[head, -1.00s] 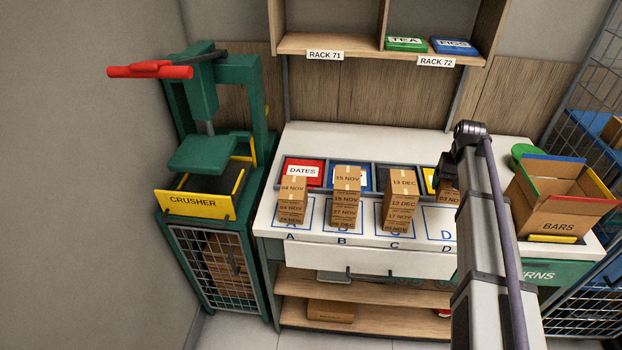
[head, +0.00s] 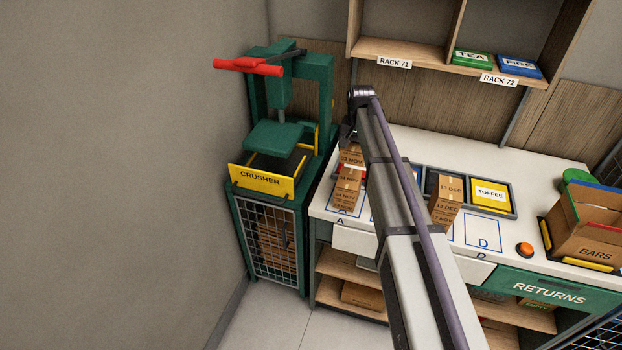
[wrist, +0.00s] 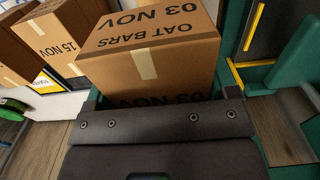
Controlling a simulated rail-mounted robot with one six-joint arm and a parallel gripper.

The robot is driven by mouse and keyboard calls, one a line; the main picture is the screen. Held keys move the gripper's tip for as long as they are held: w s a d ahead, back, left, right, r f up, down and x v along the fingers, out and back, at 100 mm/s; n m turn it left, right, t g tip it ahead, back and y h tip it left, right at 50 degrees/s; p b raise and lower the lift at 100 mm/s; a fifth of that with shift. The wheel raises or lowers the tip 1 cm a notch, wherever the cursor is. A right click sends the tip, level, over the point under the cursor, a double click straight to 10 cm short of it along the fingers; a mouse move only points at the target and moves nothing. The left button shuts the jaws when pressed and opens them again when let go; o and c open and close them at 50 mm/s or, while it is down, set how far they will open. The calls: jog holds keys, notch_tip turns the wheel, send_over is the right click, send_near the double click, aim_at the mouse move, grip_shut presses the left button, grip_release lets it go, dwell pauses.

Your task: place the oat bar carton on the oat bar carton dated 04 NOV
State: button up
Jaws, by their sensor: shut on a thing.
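My gripper (head: 349,137) is shut on an oat bar carton marked 03 NOV (head: 351,157), at the back of column A. The wrist view shows this brown carton (wrist: 150,65) against the dark jaw plate (wrist: 160,125), its OAT BARS print upside down. The carton dated 04 NOV (head: 348,179) is the top of the stack on square A, just below and in front of the held carton in the head view. A thin red and white strip shows between them, so they look apart. The wrist view does not show the 04 NOV carton.
The green crusher (head: 275,140) stands left of the bench. My arm hides most of column B; its 15 NOV carton (wrist: 60,40) shows in the wrist view. The 13 DEC stack (head: 445,200) is at C. Square D (head: 483,235) is clear. A BARS box (head: 590,235) stands right.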

aim_at(349, 178)
jog(key=shift+a, duration=0.55)
jog(key=f+b, duration=1)
jog(key=shift+d+f+b, duration=0.2)
jog(key=shift+f+b, duration=0.05)
jog(key=shift+b, duration=0.05)
jog(key=shift+r, duration=0.3)
jog(key=shift+f, duration=0.15)
jog(key=o, duration=0.5)
jog(key=shift+f, duration=0.1)
jog(key=o, duration=0.4)
